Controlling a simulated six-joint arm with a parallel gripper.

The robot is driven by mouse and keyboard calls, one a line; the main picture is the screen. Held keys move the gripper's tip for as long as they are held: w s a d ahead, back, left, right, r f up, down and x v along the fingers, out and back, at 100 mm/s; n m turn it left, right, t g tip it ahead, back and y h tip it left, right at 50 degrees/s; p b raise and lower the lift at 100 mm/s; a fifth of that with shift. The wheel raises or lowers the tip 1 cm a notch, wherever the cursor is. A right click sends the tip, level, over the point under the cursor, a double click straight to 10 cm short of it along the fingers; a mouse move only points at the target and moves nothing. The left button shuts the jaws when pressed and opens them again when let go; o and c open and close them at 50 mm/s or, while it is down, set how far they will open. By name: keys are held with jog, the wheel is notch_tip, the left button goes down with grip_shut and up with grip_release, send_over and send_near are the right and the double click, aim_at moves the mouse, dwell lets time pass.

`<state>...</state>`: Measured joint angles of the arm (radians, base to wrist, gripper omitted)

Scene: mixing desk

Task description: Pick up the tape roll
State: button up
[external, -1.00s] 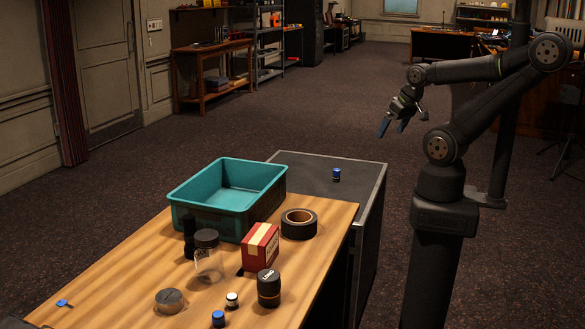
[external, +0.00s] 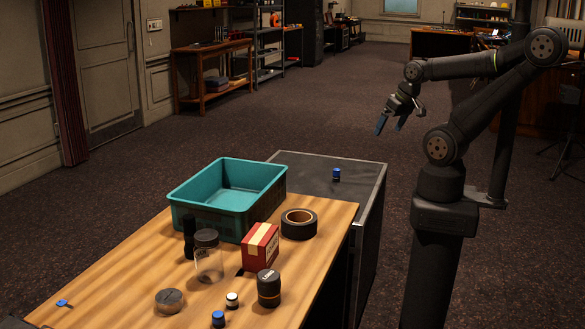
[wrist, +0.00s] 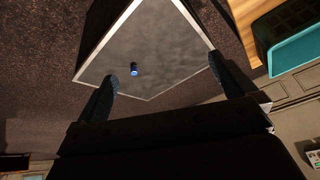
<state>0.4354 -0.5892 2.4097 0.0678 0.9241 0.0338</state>
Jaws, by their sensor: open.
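The tape roll (external: 299,224) is a black roll with a tan core. My gripper (external: 391,124) is open and empty, high in the air to the right of the table and well apart from the tape roll. In the wrist view my gripper (wrist: 160,83) shows its two dark fingers spread over the dark desk surface. The tape roll does not show in the wrist view.
A teal bin (external: 182,210) stands left of the tape roll, and a red box (external: 260,247) stands close in front of it. A clear jar (external: 208,262) and a black canister (external: 269,289) stand nearby. A small blue-topped bottle (external: 336,175) stands on the dark desk (external: 310,172), which is otherwise clear.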

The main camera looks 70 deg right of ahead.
jog(key=w+a+r+g+y, duration=0.1)
jog(key=w+a+r+y, duration=0.1)
jog(key=w, duration=0.6)
jog(key=w+a+r+y, duration=0.1)
jog(key=w+r+y, duration=0.2)
jog(key=w, duration=0.5)
jog(key=n+g+h, duration=0.3)
jog(key=n+h, duration=0.1)
jog(key=n, duration=1.7)
send_over(299, 217)
notch_tip(299, 217, down, 7)
notch_tip(299, 217, down, 17)
jog(key=shift+d+f, duration=0.1)
jog(key=shift+f, duration=0.1)
jog(key=c, duration=0.9)
